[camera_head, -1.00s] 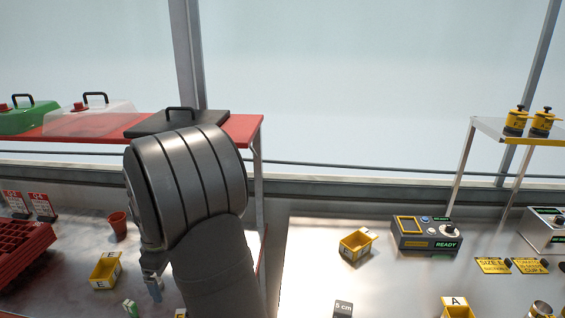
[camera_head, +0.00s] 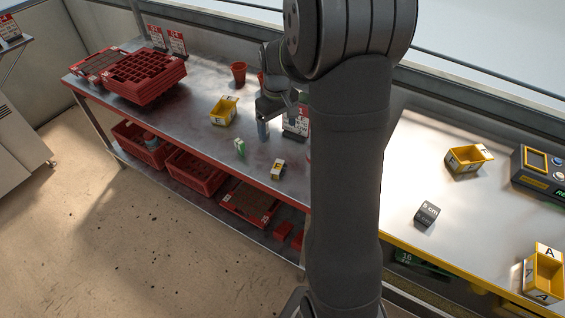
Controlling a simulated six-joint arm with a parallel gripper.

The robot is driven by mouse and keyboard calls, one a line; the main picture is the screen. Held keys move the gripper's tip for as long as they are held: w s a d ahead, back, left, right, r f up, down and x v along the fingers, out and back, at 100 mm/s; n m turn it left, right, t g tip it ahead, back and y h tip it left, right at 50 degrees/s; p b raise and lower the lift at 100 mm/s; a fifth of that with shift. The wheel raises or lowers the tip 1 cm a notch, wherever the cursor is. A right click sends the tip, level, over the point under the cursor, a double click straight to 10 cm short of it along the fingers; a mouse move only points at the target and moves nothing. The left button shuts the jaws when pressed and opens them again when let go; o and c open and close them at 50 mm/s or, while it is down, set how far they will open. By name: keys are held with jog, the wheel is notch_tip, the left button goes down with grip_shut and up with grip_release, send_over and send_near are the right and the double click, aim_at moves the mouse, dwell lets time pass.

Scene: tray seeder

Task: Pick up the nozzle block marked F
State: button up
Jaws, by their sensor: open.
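A small yellow and white block marked F (camera_head: 277,169) sits near the front edge of the left steel table, left of my upright arm. My gripper (camera_head: 263,130) hangs above the same table, behind the block and slightly to its left in the picture. It is open and apart from the block. Its fingers are small and partly overlap each other in this view. Nothing shows between them.
A green and white block (camera_head: 239,147) and a yellow bin (camera_head: 224,111) stand left of block F. Red seed trays (camera_head: 146,90) and a red pot (camera_head: 239,72) are farther off. A dark cube (camera_head: 427,213) lies on the right table. My arm hides the middle.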

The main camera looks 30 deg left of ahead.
jog(key=m, duration=3)
send_over(278, 166)
jog(key=f, duration=0.8)
jog(key=d+f, duration=0.1)
jog(key=f, duration=0.3)
jog(key=shift+s, duration=0.15)
jog(key=shift+a+f, duration=0.25)
jog(key=shift+f, duration=1.2)
jog(key=shift+a+f, duration=0.2)
jog(key=shift+f, duration=1.2)
jog(key=c, duration=1.1)
